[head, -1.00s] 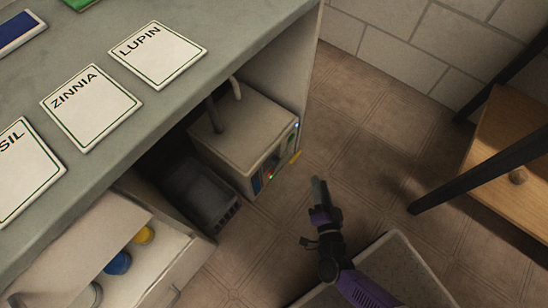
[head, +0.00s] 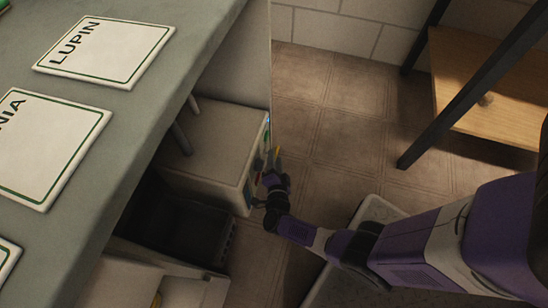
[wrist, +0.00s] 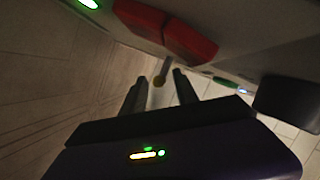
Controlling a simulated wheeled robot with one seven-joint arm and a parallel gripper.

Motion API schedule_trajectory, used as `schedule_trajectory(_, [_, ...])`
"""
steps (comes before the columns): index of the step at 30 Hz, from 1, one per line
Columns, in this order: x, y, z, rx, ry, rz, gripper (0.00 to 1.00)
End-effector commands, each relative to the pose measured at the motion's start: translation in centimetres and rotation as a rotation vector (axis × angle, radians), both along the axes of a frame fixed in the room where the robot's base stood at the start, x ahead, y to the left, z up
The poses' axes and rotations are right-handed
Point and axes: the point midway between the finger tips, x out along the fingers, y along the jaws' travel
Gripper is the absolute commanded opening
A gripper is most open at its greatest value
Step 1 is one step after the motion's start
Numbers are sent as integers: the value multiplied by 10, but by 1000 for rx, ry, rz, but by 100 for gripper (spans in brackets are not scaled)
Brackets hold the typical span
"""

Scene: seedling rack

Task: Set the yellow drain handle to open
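The white box unit (head: 212,140) stands under the bench, with a control panel on its right face. The yellow drain handle (head: 279,152) sticks out from that face, small and partly hidden by my gripper (head: 272,163). In the wrist view my gripper (wrist: 160,88) is open, its two dark fingers apart. I see no contact with either finger. The handle's exact setting is hard to read.
A red part (wrist: 167,28) and a green piece (wrist: 226,83) sit on the panel close to my gripper. A dark bin (head: 180,222) stands beside the box. The bench top (head: 150,110) overhangs at left. Floor is open to the right, before a wooden shelf (head: 470,90).

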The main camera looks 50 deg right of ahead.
Motion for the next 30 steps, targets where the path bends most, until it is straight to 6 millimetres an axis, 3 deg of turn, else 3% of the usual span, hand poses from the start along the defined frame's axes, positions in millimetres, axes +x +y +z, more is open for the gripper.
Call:
schedule_trajectory(6, [12, -14, -4, 0, -1, 0, 36])
schedule_trajectory(14, [13, -15, -3, -1, -1, 2, 36])
schedule_trajectory(15, [13, -15, -3, -1, -1, 2, 34])
schedule_trajectory(21, [13, -15, -4, -1, -1, 2, 0])
schedule_trajectory(30, [13, -15, -4, 0, 0, 1, 0])
